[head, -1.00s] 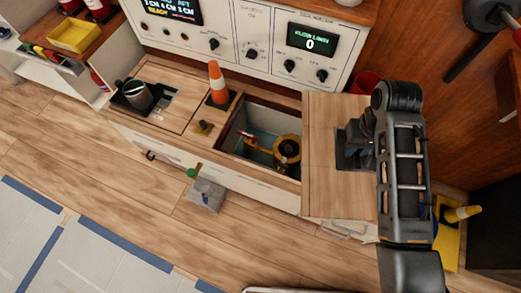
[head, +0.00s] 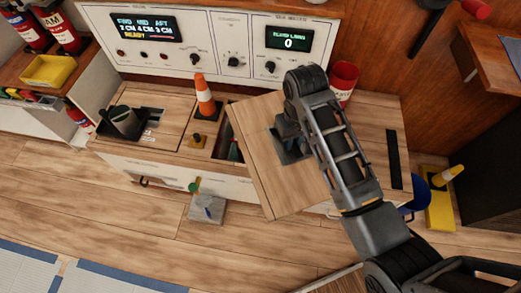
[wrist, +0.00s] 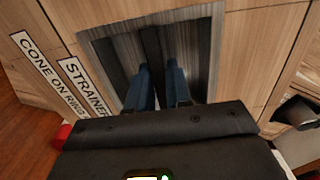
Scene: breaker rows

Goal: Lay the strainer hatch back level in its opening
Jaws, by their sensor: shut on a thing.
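The strainer hatch (head: 265,185) is a square wooden panel with a dark recessed pull. In the head view it is tilted and turned relative to the bench top, covering most of the opening (head: 226,140). Only a dark strip of the opening shows along the hatch's left edge. My gripper (wrist: 160,75) is shut on the bar inside the recess, its two blue fingers on either side of it. In the wrist view, a label reading "STRAINER" (wrist: 82,88) lies beside the recess. The yellow fitting inside the opening is hidden.
An orange cone (head: 205,98) stands left of the opening, close to the hatch. A small yellow-brown knob (head: 197,141) is in front of it. A red bucket (head: 343,80) stands behind my arm. A control panel (head: 190,42) runs along the back.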

